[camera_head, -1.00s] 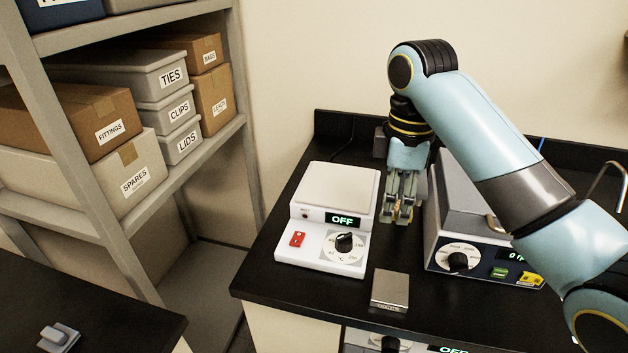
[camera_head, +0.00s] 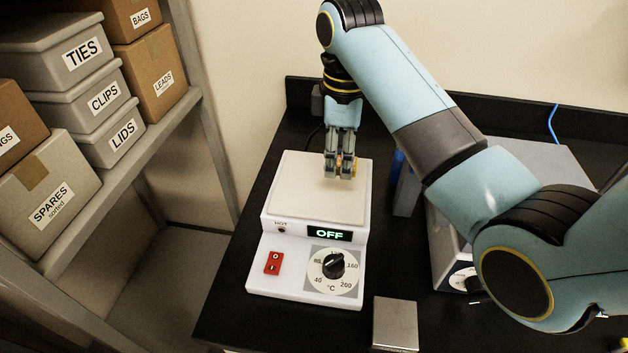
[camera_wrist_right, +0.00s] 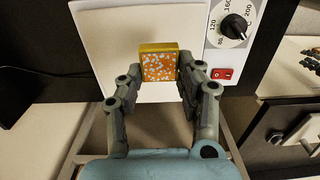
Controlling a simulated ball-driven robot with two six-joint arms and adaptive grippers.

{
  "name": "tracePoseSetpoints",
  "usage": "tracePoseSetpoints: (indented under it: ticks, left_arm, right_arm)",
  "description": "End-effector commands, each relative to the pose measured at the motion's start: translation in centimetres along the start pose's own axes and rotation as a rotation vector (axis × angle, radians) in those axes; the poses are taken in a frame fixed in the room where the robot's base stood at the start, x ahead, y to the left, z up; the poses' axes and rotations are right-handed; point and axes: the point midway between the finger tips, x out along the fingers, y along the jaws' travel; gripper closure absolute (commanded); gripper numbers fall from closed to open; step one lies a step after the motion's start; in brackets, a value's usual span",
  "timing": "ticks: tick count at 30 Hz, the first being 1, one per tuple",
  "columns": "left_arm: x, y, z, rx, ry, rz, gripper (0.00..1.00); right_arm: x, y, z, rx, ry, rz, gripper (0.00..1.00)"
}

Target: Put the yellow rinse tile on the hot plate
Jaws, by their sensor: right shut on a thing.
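The yellow rinse tile (camera_wrist_right: 159,66) shows in the right wrist view as a small square with yellow edges and an orange, white-speckled face. My right gripper (camera_head: 341,172) is shut on it, a finger at each side. In the head view the fingers point down over the back right part of the hot plate's white top (camera_head: 300,190) and mostly hide the tile. A small gap seems to lie between tile and plate, but I cannot be sure. The hot plate's display reads OFF. My left gripper is not in view.
A red switch (camera_head: 273,262) and a black dial (camera_head: 333,265) are on the hot plate's front. A metallic block (camera_head: 395,322) lies on the black bench to the front right. A grey instrument (camera_head: 550,165) stands at right, partly behind my arm. Shelves with boxes stand at left.

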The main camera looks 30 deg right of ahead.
Motion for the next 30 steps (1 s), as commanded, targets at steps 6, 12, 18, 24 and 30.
tracePoseSetpoints:
  ticks: [6, 12, 18, 24, 30]
  left_arm:
    - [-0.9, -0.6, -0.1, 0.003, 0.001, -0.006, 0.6]
    - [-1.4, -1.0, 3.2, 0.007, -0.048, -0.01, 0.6]
    - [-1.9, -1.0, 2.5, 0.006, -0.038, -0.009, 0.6]
    - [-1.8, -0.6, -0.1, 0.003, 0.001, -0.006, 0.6]
    - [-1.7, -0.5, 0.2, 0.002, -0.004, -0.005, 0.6]
  right_arm:
    - [2.0, -0.3, -4.0, 0.0, 0.001, -0.001, 1.0]
    - [3.5, -0.3, -4.7, 0.001, -0.003, 0.0, 1.0]
    - [6.2, -0.3, -4.7, 0.001, 0.0, 0.001, 1.0]
    - [6.6, -0.3, -4.7, 0.001, 0.001, 0.002, 1.0]
    - [6.8, -0.3, -4.7, 0.001, 0.001, 0.002, 0.62]
